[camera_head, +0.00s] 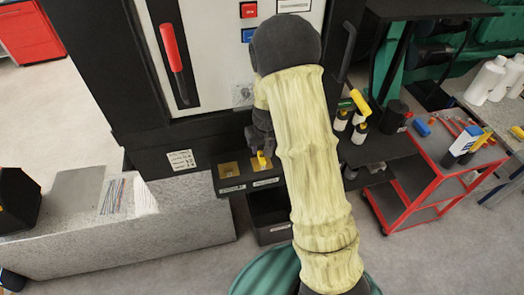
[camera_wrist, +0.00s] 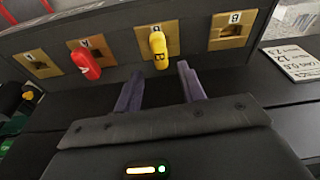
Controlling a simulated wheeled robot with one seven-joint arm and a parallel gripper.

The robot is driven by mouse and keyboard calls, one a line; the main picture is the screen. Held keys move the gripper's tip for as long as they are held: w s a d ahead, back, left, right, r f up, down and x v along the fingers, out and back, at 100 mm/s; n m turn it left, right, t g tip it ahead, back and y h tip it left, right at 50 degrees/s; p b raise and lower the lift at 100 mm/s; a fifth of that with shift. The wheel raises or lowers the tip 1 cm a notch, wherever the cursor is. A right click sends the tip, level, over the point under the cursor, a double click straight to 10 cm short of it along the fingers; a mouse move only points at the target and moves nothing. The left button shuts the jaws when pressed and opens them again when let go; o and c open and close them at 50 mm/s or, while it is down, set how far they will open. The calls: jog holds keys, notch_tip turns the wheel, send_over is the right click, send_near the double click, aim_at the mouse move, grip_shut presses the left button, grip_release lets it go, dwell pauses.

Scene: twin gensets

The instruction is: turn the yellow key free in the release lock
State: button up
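The yellow key (camera_wrist: 158,50) stands in a brass lock plate (camera_wrist: 143,42) on the dark panel in the wrist view, with a dark mark on its bow. In the head view the yellow key (camera_head: 262,159) shows just below my gripper (camera_head: 262,140), in front of a brass plate (camera_head: 260,168). My gripper (camera_wrist: 160,80) is open in the wrist view, one finger to each side of the key's line. The key lies just beyond the fingertips, and nothing is between the fingers. Contact is not visible.
A red key (camera_wrist: 86,64) sits in the neighbouring plate. An empty-looking brass plate (camera_wrist: 232,30) is on the other side, and another plate (camera_wrist: 37,64) is at far left. A red cart (camera_head: 420,185) stands right. A dark bin (camera_head: 270,212) is below the panel.

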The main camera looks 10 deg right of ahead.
aim_at(262, 156)
jog(key=shift+s+a+r+m+p, duration=0.15)
jog(key=shift+m+p, duration=0.15)
jog(key=shift+m, duration=0.2)
jog(key=shift+s+b+x, duration=0.2)
jog(key=shift+b+x, duration=0.75)
jog(key=shift+x, duration=0.15)
jog(key=shift+w+f+b, duration=0.2)
jog(key=shift+f+b, duration=0.3)
jog(key=shift+f, duration=0.15)
jog(key=shift+b+x, duration=0.85)
jog(key=shift+x, duration=0.4)
